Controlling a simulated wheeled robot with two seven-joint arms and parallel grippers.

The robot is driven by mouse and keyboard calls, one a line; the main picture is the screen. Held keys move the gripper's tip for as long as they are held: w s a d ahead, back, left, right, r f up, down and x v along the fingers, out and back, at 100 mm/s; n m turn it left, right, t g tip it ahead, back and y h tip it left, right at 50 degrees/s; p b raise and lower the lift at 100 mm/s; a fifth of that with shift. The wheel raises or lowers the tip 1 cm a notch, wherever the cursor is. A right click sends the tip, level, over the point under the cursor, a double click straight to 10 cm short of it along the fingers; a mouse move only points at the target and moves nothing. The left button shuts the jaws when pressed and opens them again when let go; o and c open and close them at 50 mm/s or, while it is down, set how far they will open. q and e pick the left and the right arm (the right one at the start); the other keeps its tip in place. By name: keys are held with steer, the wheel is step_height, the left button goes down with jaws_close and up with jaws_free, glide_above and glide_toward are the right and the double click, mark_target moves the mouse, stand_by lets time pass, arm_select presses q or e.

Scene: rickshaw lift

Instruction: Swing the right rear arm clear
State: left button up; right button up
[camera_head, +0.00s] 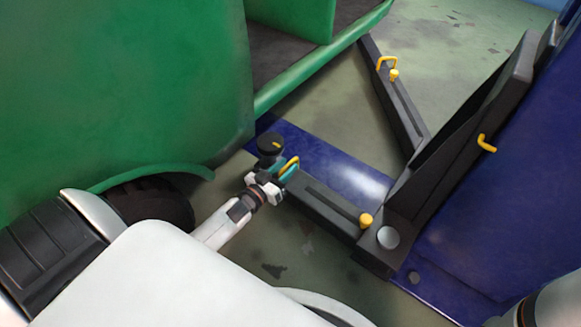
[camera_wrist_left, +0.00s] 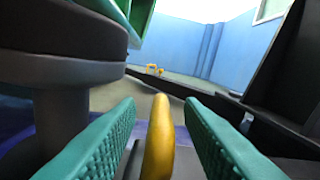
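The black near lift arm (camera_head: 325,207) reaches left from the foot of the blue post (camera_head: 520,225). Its tip bears a round black pad (camera_head: 270,143), beside the green rickshaw's (camera_head: 110,80) lower edge. A yellow handle (camera_head: 291,163) stands near that tip. My left gripper (camera_head: 280,176) is at the handle. In the left wrist view, the handle (camera_wrist_left: 159,140) stands between the teal fingers (camera_wrist_left: 160,125), with a gap on each side, so the gripper is open around it. The pad's stem (camera_wrist_left: 62,115) is close on the left there. My right gripper is out of view.
A second black lift arm (camera_head: 398,100) with a yellow handle (camera_head: 386,62) slants away beyond the near arm. A yellow knob (camera_head: 366,220) sits at the near arm's root. The rickshaw's black tyre (camera_head: 152,203) is close to my left arm. Green floor (camera_head: 330,115) is open between the arms.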

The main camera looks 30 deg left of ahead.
arm_select(q)
steer(key=shift+w+d+b, duration=0.2)
steer(key=shift+w+b, duration=0.2)
steer(key=shift+w, duration=0.9)
jaws_close()
